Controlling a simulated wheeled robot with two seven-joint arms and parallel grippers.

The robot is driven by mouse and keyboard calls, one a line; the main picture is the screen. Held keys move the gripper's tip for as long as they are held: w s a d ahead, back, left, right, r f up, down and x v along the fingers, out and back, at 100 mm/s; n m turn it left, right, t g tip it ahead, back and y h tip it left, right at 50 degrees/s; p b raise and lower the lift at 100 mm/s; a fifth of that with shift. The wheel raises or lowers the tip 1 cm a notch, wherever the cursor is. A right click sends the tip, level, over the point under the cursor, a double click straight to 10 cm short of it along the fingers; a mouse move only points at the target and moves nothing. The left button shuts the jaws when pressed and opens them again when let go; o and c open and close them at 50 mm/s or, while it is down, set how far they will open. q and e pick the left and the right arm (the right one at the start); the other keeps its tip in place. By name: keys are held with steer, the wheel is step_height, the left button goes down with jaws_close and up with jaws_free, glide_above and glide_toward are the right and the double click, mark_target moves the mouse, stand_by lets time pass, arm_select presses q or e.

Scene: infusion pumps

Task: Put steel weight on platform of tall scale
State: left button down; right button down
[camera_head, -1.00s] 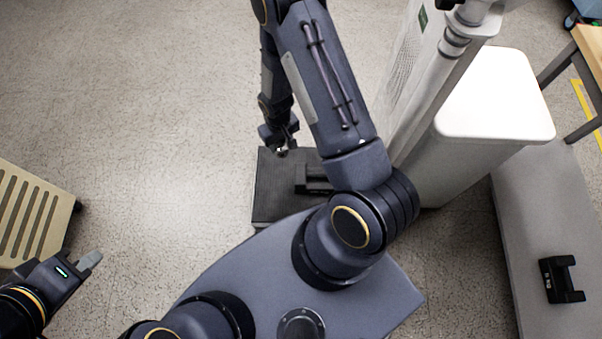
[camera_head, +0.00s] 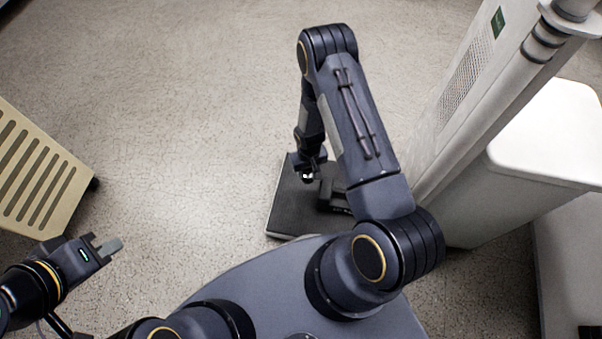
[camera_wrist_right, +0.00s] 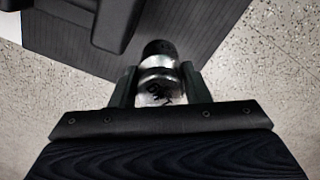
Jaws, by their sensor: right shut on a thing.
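The tall scale's dark ribbed platform (camera_head: 290,212) lies low on the floor in front of my base. Its column (camera_head: 505,95) rises at the right. My right gripper (camera_head: 307,176) is over the platform's far left part, pointing down. In the right wrist view the right gripper (camera_wrist_right: 160,88) is shut on the shiny steel weight (camera_wrist_right: 158,80), which has dark markings and a dark knob end. I cannot tell whether the weight touches the platform. My left gripper (camera_head: 108,247) is at the lower left, away from the scale; its jaw gap is unclear.
A black block-shaped object (camera_head: 333,196) sits on the platform, partly behind my right arm; it also shows in the right wrist view (camera_wrist_right: 90,20). A white bin (camera_head: 550,140) stands right of the column. A beige slatted cart (camera_head: 40,180) is at the left. Floor between is clear.

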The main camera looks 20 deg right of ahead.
steer(key=w+f+b, duration=0.1)
steer(key=f, duration=0.1)
steer(key=w+f+b, duration=0.1)
steer(key=w+f, duration=0.1)
steer(key=w+f+b, duration=0.1)
steer(key=w+f, duration=0.1)
steer(key=shift+w+a, duration=0.2)
steer(key=shift+a, duration=0.15)
steer(key=shift+w+f+b, duration=0.15)
steer(key=shift+f+b, duration=0.4)
steer(key=shift+f, duration=1)
steer(key=shift+f, duration=0.2)
steer(key=c, duration=0.8)
jaws_free()
